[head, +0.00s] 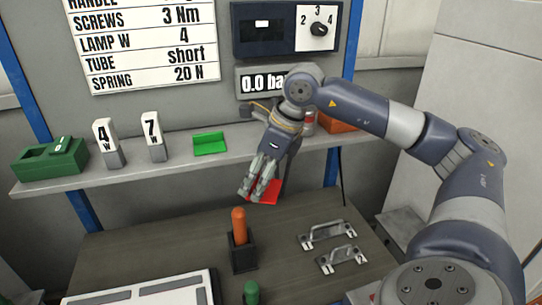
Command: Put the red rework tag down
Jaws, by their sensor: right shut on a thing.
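The red rework tag (265,192) is a flat red piece at the fingertips of my right gripper (259,188). My right gripper is shut on it and points down, in front of the shelf's front edge and above the back of the workbench. The fingers hide part of the tag. I cannot tell whether the tag touches anything below it. My left gripper is not in the head view.
A shelf (185,161) holds a green box (48,157), lamps marked 4 W (106,145) and 7 W (153,138), and a green tray (210,144). On the bench (160,243) are an orange-handled tool (239,225) in a black holder and two metal handles (327,234).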

